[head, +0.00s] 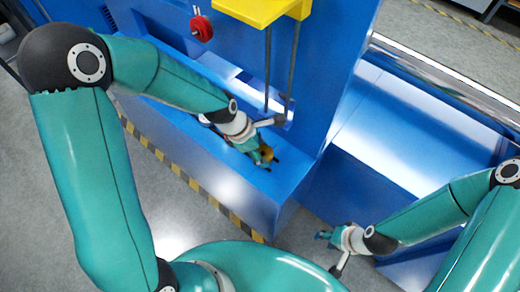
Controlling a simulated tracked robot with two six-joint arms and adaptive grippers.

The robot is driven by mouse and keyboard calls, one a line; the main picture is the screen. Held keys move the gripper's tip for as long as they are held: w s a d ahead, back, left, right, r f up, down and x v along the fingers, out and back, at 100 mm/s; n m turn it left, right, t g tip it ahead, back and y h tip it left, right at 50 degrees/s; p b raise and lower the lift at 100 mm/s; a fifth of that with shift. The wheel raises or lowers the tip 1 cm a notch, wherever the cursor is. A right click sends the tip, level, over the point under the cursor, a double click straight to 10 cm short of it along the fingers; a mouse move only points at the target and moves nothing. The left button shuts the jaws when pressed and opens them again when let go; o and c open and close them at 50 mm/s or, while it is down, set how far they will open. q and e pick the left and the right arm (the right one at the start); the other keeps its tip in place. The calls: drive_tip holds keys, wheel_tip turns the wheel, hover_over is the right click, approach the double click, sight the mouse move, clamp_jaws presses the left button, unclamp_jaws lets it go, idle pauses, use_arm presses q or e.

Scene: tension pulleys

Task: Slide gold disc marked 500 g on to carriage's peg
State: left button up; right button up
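A small gold object (267,153), probably the gold disc, is at the blue ledge, partly hidden by my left gripper. Its 500 g marking cannot be read. My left gripper (276,140) has its fingers spread, one dark finger towards the rods and the other beside the gold object. I cannot tell whether they touch. A yellow block (252,10), possibly the carriage, is at the top edge, cut off by the frame. No peg can be made out clearly. My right gripper (326,253) is open and empty at the lower right, over the floor.
Two dark rods (267,70) run down from the yellow block to the ledge slot. A blue upright wall (335,70) stands right of the rods.

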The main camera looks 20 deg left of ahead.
use_arm(q)
drive_tip(key=o, duration=0.4)
drive_tip(key=shift+f, duration=0.1)
drive_tip(key=shift+f+b, duration=0.1)
drive_tip(key=shift+b, duration=0.25)
drive_tip(key=p+v, duration=0.2)
drive_tip(key=v, duration=1.5)
